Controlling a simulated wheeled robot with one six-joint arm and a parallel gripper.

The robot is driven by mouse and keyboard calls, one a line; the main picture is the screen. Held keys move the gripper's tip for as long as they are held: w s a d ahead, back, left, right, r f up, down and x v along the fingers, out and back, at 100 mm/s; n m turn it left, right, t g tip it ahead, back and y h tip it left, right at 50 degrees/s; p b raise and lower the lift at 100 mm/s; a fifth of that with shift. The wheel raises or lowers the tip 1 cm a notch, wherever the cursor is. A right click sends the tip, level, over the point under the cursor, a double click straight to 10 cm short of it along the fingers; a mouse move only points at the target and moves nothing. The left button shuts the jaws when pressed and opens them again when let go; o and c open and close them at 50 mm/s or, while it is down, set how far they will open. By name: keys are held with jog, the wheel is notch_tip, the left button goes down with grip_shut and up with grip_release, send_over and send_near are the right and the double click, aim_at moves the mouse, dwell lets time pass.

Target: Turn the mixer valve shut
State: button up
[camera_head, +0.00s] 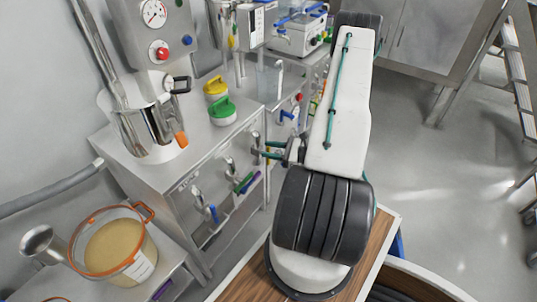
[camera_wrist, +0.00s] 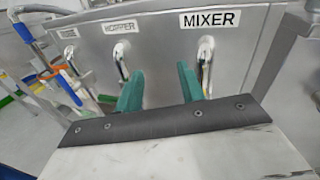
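The MIXER label (camera_wrist: 210,19) is on the steel cabinet front in the wrist view. The fingers point at the panel between the HOPPER and MIXER spouts, the right one just left of or overlapping the mixer spout. Contact cannot be told. In the head view my gripper (camera_head: 270,151) is at the cabinet front beside a chrome spout (camera_head: 256,140).
The hopper valve (camera_wrist: 122,58) is close to my left finger. Valves with green (camera_head: 243,184) and blue (camera_head: 213,213) handles sit nearer along the cabinet (camera_head: 165,178). A bucket (camera_head: 118,249) stands at lower left. Open floor (camera_head: 450,190) lies to the right.

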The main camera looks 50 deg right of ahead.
jog(key=s+d+f+m+t+h, duration=0.2)
jog(key=s+d+f+m+h, duration=0.25)
jog(key=f, duration=0.35)
jog(key=h, duration=0.2)
send_over(268, 164)
jog(key=shift+w+d+r+m+y, duration=0.1)
jog(key=shift+w+d+m+y, duration=0.15)
jog(key=shift+d+m, duration=0.15)
grip_shut()
